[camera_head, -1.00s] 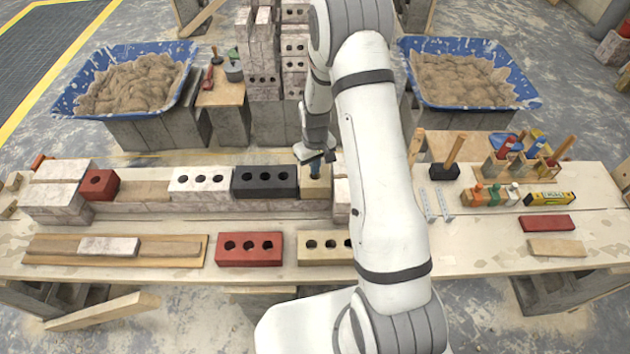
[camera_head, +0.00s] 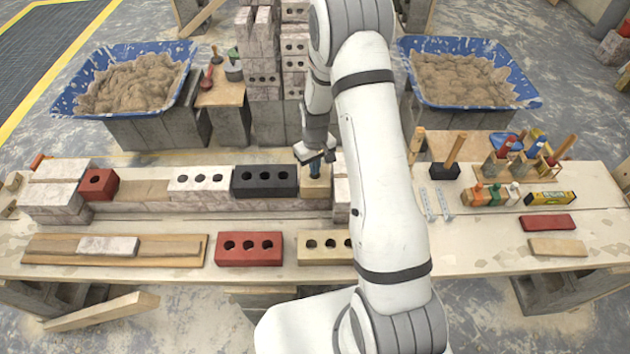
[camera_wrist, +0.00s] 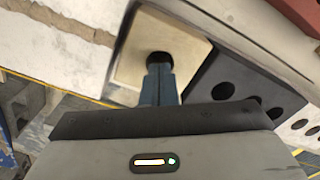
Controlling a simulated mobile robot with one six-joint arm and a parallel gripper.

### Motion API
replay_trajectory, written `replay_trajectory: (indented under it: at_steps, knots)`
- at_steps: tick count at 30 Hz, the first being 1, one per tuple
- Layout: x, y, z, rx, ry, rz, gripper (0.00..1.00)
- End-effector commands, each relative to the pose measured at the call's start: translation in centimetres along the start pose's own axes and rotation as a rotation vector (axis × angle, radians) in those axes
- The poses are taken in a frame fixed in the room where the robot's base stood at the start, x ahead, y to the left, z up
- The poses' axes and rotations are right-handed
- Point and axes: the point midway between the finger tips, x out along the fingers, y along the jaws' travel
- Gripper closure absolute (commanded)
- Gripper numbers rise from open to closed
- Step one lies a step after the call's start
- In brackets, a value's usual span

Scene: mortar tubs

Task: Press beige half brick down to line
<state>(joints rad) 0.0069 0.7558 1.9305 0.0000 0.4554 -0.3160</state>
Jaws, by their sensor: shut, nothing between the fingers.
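The beige half brick (camera_head: 316,187) sits in the wall row, between the black three-hole brick (camera_head: 265,181) and a whitish block (camera_head: 341,188). My gripper (camera_head: 315,169) is over it, pointing down, fingers shut and empty. In the wrist view, the closed fingertips (camera_wrist: 159,66) are at the dark hole in the top face of the half brick (camera_wrist: 140,58). I cannot tell whether they touch the brick. The black brick (camera_wrist: 235,85) lies just right of it in that view. I cannot make out the line in these frames.
A white three-hole brick (camera_head: 201,180) and a red half brick (camera_head: 99,185) stand further left in the row. A red brick (camera_head: 249,249) and a beige brick (camera_head: 325,246) lie in front. A black-headed mallet (camera_head: 446,170) stands to the right. Blue mortar tubs (camera_head: 62,102) are behind.

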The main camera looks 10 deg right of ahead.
Motion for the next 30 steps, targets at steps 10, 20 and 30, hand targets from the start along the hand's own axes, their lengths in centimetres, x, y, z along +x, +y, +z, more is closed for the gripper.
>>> replay_trajectory:
  at_steps: [10,20,30]
  knots:
    - [1.0,0.0,0.0,0.0,0.0,0.0,1.0]
    - [1.2,0.0,0.0,0.0,0.0,0.0,1.0]
    - [1.3,0.0,0.0,0.0,0.0,0.0,1.0]
